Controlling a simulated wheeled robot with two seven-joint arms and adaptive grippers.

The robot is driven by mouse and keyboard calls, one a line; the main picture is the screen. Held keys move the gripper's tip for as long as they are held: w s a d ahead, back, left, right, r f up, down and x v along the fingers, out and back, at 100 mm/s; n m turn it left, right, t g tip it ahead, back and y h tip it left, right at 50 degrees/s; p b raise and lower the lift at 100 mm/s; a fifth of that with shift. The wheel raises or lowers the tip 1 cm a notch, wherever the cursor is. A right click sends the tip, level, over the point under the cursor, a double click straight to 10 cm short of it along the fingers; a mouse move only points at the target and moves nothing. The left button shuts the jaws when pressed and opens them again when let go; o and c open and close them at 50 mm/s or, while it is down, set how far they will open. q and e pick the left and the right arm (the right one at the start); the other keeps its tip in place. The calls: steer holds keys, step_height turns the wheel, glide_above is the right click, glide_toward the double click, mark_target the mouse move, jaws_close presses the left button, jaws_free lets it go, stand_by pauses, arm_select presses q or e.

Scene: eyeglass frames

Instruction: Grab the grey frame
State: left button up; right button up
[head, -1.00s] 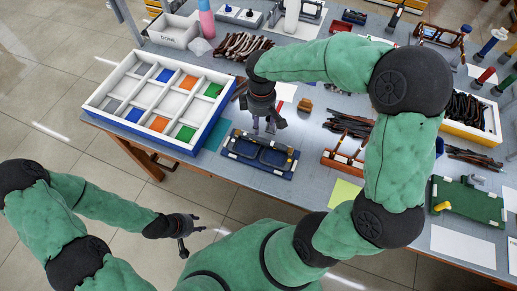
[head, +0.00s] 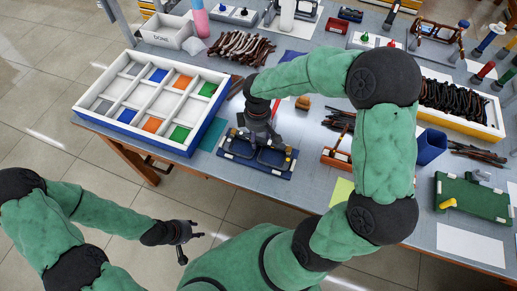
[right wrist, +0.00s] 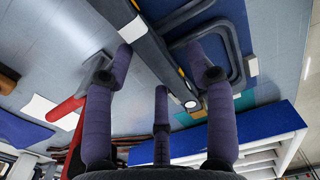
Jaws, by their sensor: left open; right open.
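The grey frame (head: 272,157) lies on a dark blue holder (head: 232,154) with white pads near the table's front edge. Its dark rims (right wrist: 236,62) also show in the right wrist view. My right gripper (head: 259,140) is open, just above the frame and partly covering it. In the right wrist view its purple fingers (right wrist: 160,62) are spread, with a dark bar of the holder or frame running between them. Whether they touch it I cannot tell. My left gripper (head: 190,240) is open and empty, off the table's front edge, low at the left.
A white sorting box (head: 128,98) with coloured compartments stands left of the holder. A wooden-ended rack (head: 338,160), a blue cup (head: 430,146) and a green fixture (head: 470,200) stand to the right. Bundles of frames (head: 240,46) lie behind.

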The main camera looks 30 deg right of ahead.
mark_target(257, 138)
jaws_close()
steer(key=shift+r, duration=0.5)
steer(key=r+p, duration=0.1)
steer(key=r, duration=0.2)
steer(key=shift+s+a+r+p, duration=0.15)
steer(key=shift+s+a+p, duration=0.05)
steer(key=shift+p, duration=0.2)
steer(key=s+a+r+p, duration=0.2)
steer(key=s+a+r, duration=0.1)
steer(key=s, duration=0.3)
steer(key=s+a+r+p, duration=0.3)
steer(key=s+r, duration=0.2)
steer(key=shift+s+a+r, duration=0.35)
steer(key=shift+r, duration=0.05)
